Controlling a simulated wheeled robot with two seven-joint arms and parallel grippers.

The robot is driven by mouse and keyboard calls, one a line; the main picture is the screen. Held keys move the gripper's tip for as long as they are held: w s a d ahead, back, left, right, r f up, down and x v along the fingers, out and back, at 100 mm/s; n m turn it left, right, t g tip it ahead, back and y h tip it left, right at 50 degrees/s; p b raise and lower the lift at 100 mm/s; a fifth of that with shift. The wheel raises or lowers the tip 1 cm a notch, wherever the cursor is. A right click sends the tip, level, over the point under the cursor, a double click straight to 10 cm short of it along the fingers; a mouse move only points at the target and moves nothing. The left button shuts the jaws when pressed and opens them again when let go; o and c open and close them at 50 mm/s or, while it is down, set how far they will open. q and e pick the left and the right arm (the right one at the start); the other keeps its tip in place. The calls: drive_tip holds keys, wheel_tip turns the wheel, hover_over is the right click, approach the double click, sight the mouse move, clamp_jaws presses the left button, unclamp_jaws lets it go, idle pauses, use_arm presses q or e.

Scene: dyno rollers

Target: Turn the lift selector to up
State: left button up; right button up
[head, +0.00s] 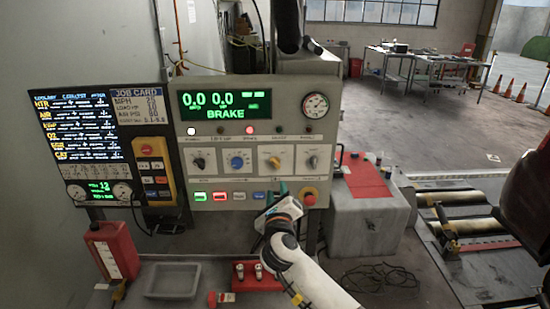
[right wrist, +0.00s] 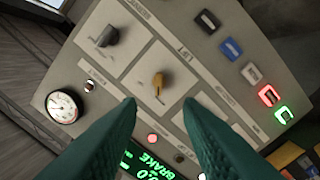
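The lift selector is a yellow knob (head: 274,162) on a white plate in the lower row of the control panel. It also shows in the right wrist view (right wrist: 158,82), with a lift label beside it. I cannot read which mark it points at. My right gripper (head: 281,189) is in front of the panel, below the yellow knob in the head view. In the right wrist view its two teal fingers (right wrist: 161,104) are spread apart with nothing between them, pointing toward the knob without visibly touching it. My left gripper is not in view.
A blue knob (head: 237,162) and a grey knob (head: 313,162) flank the selector. Lit buttons (head: 220,196) run along the panel's bottom. The green display (head: 226,105) reads BRAKE. A red block (head: 257,277) and grey tray (head: 173,280) lie below.

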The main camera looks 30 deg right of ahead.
sight(275, 164)
drive_tip(key=shift+m, duration=0.3)
drive_tip(key=x, duration=0.4)
drive_tip(key=p+x, duration=0.1)
drive_tip(key=x, duration=0.3)
drive_tip(key=p+x, duration=0.1)
drive_tip(key=x, duration=0.3)
drive_tip(key=shift+r, duration=0.35)
drive_tip(key=shift+a, duration=0.1)
clamp_jaws()
